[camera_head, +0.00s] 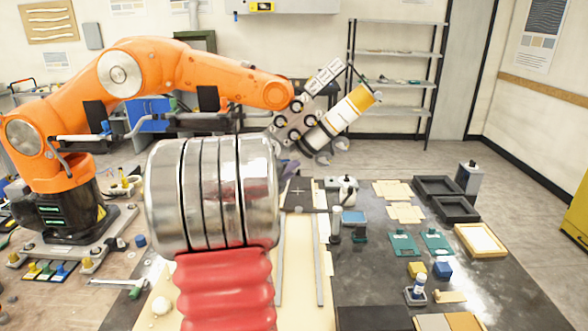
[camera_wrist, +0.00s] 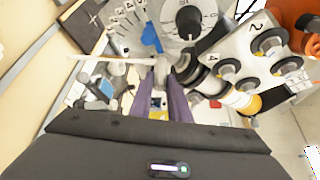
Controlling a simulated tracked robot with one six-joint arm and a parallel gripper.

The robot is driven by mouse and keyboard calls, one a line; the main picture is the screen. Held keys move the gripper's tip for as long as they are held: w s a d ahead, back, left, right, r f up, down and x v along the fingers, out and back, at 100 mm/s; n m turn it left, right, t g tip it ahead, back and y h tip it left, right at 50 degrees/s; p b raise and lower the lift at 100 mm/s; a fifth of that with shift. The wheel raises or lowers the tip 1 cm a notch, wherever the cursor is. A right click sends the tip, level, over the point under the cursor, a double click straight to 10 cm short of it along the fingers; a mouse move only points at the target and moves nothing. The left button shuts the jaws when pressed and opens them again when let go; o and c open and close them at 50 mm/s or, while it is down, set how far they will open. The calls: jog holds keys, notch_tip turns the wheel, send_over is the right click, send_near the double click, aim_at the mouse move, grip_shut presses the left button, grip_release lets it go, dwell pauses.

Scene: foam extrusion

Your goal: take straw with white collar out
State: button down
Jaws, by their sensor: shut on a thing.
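My gripper (camera_wrist: 162,72) has two purple fingers, shut on a thin pale straw (camera_wrist: 105,58). The straw sticks out to the left from the fingertips in the wrist view. A small whitish part shows at the fingertips, but I cannot tell clearly whether it is the collar. To the right, close by, is a numbered plate (camera_wrist: 232,62) with several dark round sockets and cartridges, at the end of an orange arm. I cannot tell whether the straw still touches the socket beside the fingers. In the head view my gripper (camera_head: 290,168) is partly hidden behind a silver cylinder.
The orange arm (camera_head: 150,65) holds a yellow-and-white cartridge (camera_head: 342,115) above the bench. The dark bench top (camera_head: 375,262) carries black trays (camera_head: 455,208), green parts (camera_head: 403,244) and small blocks. Metal shelves (camera_head: 395,54) stand behind. Open floor lies beyond the bench.

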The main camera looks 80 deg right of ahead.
jog(key=shift+a, duration=0.15)
jog(key=shift+s+a, duration=0.25)
jog(key=shift+a, duration=0.85)
jog(key=shift+s+a, duration=0.25)
jog(key=shift+a, duration=0.85)
jog(key=shift+s, duration=0.1)
